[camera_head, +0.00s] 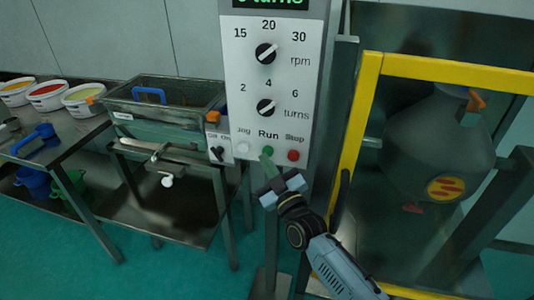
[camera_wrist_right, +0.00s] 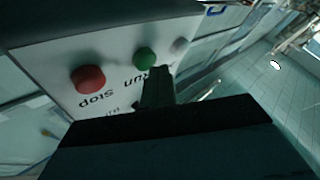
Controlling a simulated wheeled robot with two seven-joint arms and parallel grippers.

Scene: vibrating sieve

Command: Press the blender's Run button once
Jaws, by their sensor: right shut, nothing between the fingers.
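The white control panel (camera_head: 270,80) stands in the middle of the head view, with rpm and turns knobs above a row of three buttons. The green Run button (camera_head: 268,150) sits between the pale Jog button (camera_head: 243,147) and the red Stop button (camera_head: 293,155). My right gripper (camera_head: 267,160) is shut and empty, with its tips just below and in front of the Run button. In the right wrist view the fingers (camera_wrist_right: 158,85) point at the green button (camera_wrist_right: 145,58), close to its edge; I cannot tell whether they touch. The left gripper is not in view.
A yellow-framed guard (camera_head: 362,130) with a grey blender vessel (camera_head: 430,150) stands right of the panel. A sieve machine (camera_head: 155,110) and a table (camera_head: 60,140) with several tubs are on the left. Open green floor lies in front.

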